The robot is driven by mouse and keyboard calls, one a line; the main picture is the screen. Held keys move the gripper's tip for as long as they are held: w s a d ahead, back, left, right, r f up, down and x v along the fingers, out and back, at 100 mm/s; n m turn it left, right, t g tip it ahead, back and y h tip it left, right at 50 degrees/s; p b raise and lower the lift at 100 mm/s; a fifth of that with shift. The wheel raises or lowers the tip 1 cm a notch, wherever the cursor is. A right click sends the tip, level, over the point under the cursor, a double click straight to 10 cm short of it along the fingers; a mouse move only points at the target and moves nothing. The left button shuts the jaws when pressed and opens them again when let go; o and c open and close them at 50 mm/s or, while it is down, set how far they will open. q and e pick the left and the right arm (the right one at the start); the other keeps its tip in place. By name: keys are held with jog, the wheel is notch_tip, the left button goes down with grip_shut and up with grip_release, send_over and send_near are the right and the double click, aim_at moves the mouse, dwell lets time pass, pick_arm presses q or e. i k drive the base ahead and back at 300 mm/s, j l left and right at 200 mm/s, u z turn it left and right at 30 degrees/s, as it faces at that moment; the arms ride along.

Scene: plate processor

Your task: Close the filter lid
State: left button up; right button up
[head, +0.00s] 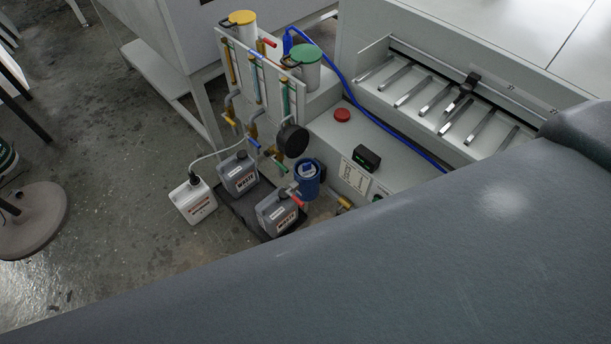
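A blue round housing (307,180), which looks like the filter, stands low at the front left corner of the machine. Its top looks open, with a lighter blue and white part inside. A black round disc (292,141), which looks like the filter lid, is tilted up on edge just above and behind the housing, apart from its rim. I cannot make out its hinge. Neither of my grippers is in view. My own large grey arm link fills the lower right and hides what lies beneath it.
Two grey waste canisters (238,174) (277,212) and a white canister (194,201) stand left of the housing. Valve pipes (251,131) rise behind, below yellow-lidded and green-lidded containers (243,24) (305,66). A red button (342,115) and blue hose (354,99) are on the machine. The left floor is mostly clear.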

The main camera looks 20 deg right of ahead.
aim_at(291, 140)
jog(key=i+j+z, duration=0.1)
jog(key=z, duration=0.7)
jog(key=i+j+z, duration=0.1)
jog(key=j+z, duration=0.95)
jog(key=j, duration=0.7)
jog(key=k+j, duration=0.1)
jog(key=j, duration=1.7)
jog(key=i+z, duration=0.05)
